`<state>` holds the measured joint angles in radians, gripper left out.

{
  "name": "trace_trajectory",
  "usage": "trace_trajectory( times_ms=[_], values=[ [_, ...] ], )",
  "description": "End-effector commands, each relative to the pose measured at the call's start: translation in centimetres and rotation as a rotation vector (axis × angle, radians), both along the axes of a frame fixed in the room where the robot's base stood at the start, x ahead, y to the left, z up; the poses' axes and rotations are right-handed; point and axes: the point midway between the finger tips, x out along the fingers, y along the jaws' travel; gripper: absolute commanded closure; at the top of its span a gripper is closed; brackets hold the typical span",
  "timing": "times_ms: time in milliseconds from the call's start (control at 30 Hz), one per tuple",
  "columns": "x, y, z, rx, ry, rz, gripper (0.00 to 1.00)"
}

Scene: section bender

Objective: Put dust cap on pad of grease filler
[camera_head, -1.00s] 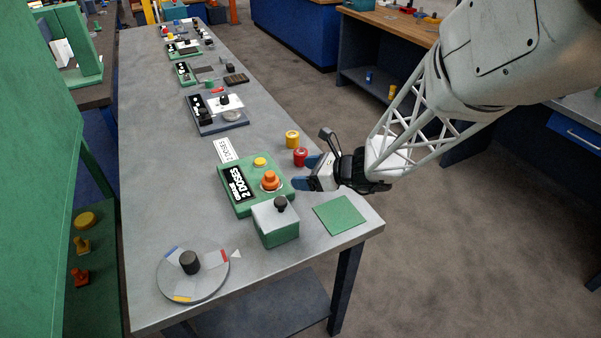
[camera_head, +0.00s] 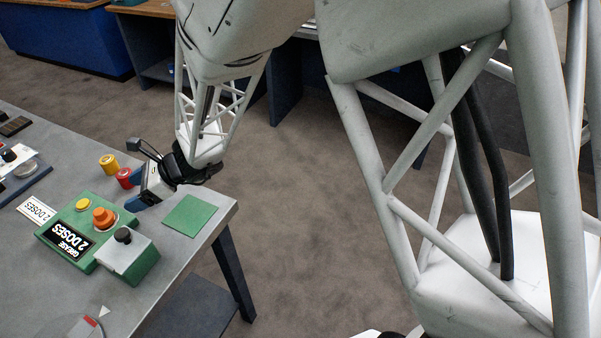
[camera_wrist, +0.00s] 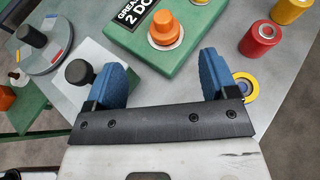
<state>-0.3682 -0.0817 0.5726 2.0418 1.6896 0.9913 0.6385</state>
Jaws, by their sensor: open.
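The green grease filler (camera_head: 90,228) sits on the grey bench, with a "GREASE 2 DOSES" label. On it an orange stepped cap (camera_head: 104,217), apparently the dust cap, sits on a silver disc; the cap also shows in the wrist view (camera_wrist: 167,28). A flat yellow round (camera_head: 82,204) is also on the filler. I cannot tell which part is the pad. My gripper (camera_head: 139,192) is beside the filler, on the cap's right. In the wrist view my gripper (camera_wrist: 164,72) has its blue fingers wide apart, with nothing between them; the cap lies beyond them.
Red (camera_head: 124,177) and yellow (camera_head: 109,164) cylinders stand close to my gripper. A green box with a black knob (camera_head: 123,236) stands in front of the filler. A yellow ring with a blue centre (camera_wrist: 250,95) is partly behind the right finger. The green square (camera_head: 190,215) is bare.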

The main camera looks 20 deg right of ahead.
Motion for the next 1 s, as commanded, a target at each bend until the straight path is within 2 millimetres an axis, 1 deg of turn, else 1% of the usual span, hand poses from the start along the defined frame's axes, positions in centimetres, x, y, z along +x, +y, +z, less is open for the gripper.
trace_trajectory(
  times_ms=[167, 267, 367, 500, 600, 767, 1000],
  values=[
    [-1.3, -2.0, 2.1, -0.047, -0.09, 0.071, 0.21],
    [-2.6, -4.0, 3.7, -0.096, -0.173, 0.141, 0.21],
    [-4.3, -6.5, 5.6, -0.159, -0.279, 0.225, 0.21],
    [-7.1, -10.5, 7.8, -0.267, -0.429, 0.358, 0.21],
    [-9.1, -13.5, 9.1, -0.35, -0.53, 0.455, 0.21],
    [-12.3, -18.4, 10.9, -0.493, -0.682, 0.612, 0.21],
    [-17.2, -25.8, 12.9, -0.729, -0.869, 0.859, 0.21]
  ],
)
